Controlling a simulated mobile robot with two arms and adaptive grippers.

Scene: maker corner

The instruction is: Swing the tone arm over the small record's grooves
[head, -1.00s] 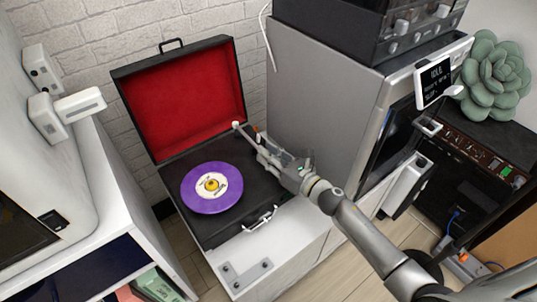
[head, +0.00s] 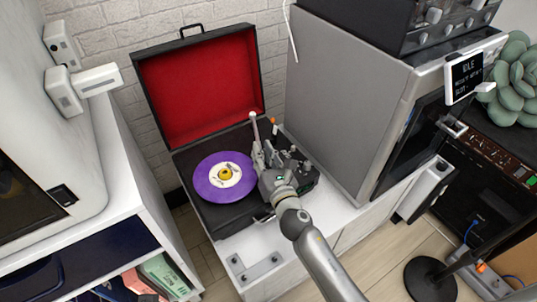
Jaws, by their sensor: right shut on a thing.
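The small purple record (head: 208,189), with a white label and yellow centre, lies flat on the black deck of an open case-style record player (head: 222,219). The thin tone arm (head: 255,130) runs from a pale round end at the back of the deck to my right gripper (head: 261,157). That gripper is shut on the tone arm near the record's right edge. Its fingers hide the near end of the tone arm, so I cannot tell whether that end is over the grooves. My left gripper is not in view.
The red-lined lid (head: 200,95) stands open behind the deck. A grey cabinet-like machine (head: 340,100) rises close on the right. A white unit (head: 110,190) stands at left. A small metal plate (head: 258,268) lies on the white top in front.

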